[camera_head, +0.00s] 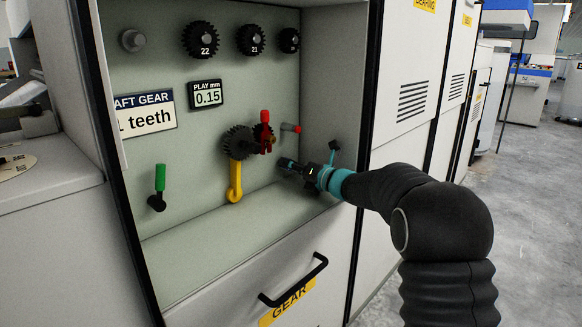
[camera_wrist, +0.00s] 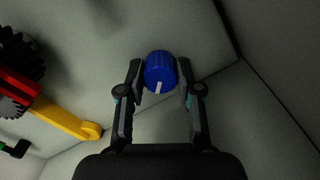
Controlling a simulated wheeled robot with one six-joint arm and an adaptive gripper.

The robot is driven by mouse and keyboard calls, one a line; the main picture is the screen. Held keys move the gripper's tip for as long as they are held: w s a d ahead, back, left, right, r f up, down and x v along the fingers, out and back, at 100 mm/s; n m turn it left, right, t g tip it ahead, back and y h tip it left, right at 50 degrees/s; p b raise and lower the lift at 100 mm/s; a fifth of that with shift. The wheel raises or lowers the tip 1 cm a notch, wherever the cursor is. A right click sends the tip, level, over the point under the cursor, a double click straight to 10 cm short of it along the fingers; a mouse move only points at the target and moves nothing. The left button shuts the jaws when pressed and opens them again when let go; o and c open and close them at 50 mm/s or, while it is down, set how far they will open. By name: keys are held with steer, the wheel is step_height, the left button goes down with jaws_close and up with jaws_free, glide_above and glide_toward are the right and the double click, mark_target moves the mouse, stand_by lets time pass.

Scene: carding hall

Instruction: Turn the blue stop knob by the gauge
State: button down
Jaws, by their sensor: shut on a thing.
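The blue knob (camera_wrist: 159,68) is round and ribbed with a white mark on its face, which points down and slightly left in the wrist view. My gripper (camera_wrist: 160,82) has one finger on each side of the knob and is shut on it. In the head view my gripper (camera_head: 296,167) reaches into the open cabinet from the right, near its back wall. The knob is hidden there behind the gripper. The gauge (camera_head: 205,95) is a small dark display reading "PLAY mm 0.15" on the back panel.
A yellow lever (camera_head: 235,182) hangs left of my gripper, below dark gears and a red handle (camera_head: 265,117). A red-tipped pin (camera_head: 291,128) sits just above. A green lever (camera_head: 160,178) is at left. The cabinet's side wall is close on the right; its floor is clear.

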steer(key=c, duration=0.8)
jaws_free()
steer(key=shift+o, duration=0.2)
steer(key=shift+d, duration=0.1)
steer(key=v, duration=1.1)
steer(key=shift+s+d, duration=0.35)
steer(key=shift+f, duration=0.1)
